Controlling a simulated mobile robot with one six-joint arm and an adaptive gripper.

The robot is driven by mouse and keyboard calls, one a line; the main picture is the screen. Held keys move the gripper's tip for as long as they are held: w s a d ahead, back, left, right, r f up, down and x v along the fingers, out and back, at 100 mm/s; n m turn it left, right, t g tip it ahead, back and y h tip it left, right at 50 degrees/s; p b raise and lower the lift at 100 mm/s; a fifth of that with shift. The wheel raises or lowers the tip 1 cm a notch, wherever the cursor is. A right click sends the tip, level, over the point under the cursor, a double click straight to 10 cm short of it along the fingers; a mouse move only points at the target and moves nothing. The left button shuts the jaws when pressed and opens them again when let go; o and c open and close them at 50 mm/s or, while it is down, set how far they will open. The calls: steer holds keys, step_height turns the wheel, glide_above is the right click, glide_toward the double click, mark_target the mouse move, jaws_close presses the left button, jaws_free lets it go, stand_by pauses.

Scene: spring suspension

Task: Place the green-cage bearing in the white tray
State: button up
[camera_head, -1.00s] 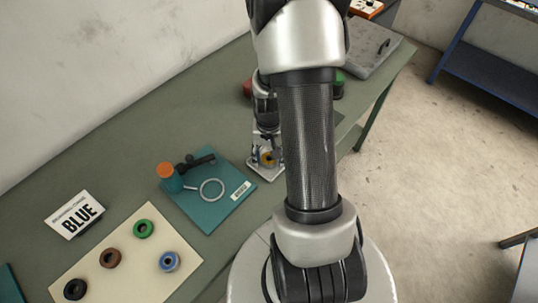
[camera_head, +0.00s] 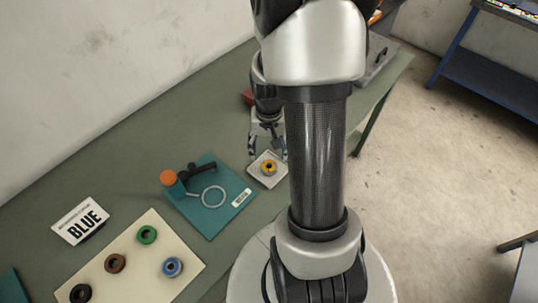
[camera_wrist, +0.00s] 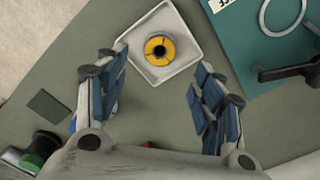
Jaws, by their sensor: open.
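The green-cage bearing (camera_head: 147,235) lies at the top of the cream mat (camera_head: 175,224) in the head view, well left of my gripper. The white tray (camera_head: 254,174) stands right of the teal board and holds a yellow-cage bearing (camera_head: 269,167). In the wrist view the tray (camera_wrist: 150,73) and the yellow-cage bearing (camera_wrist: 160,49) show just beyond my fingers. My gripper (camera_head: 267,148) is open and empty beside the tray's far side; its spread fingers also show in the wrist view (camera_wrist: 157,70). The green-cage bearing is outside the wrist view.
Brown (camera_head: 115,263), black (camera_head: 81,293) and blue (camera_head: 172,267) bearings share the mat. The teal board (camera_head: 212,220) carries a ring and an orange-topped tool. My arm hides part of the table's right side.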

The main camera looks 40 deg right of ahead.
steer(key=a+r+n+t, duration=0.1)
steer(key=a+r+n, duration=0.1)
steer(key=a+r, duration=0.45)
steer(key=a+r+n+t, duration=0.1)
steer(key=a+r+n, duration=0.15)
steer(key=r, duration=0.65)
steer(key=s+a+r+n+t, duration=0.2)
steer(key=s+a+r+n, duration=0.2)
steer(key=s+a+r, duration=0.4)
steer(key=s+a, duration=0.1)
steer(key=a, duration=0.2)
steer(key=shift+s+a+r+t+p, duration=0.15)
steer(key=shift+r+t+p, duration=0.15)
steer(key=shift+r+p, duration=0.1)
steer(key=shift+n, duration=0.25)
step_height(320, 180, down, 3)
steer(key=shift+r+b, duration=0.2)
steer(key=shift+b, duration=1.05)
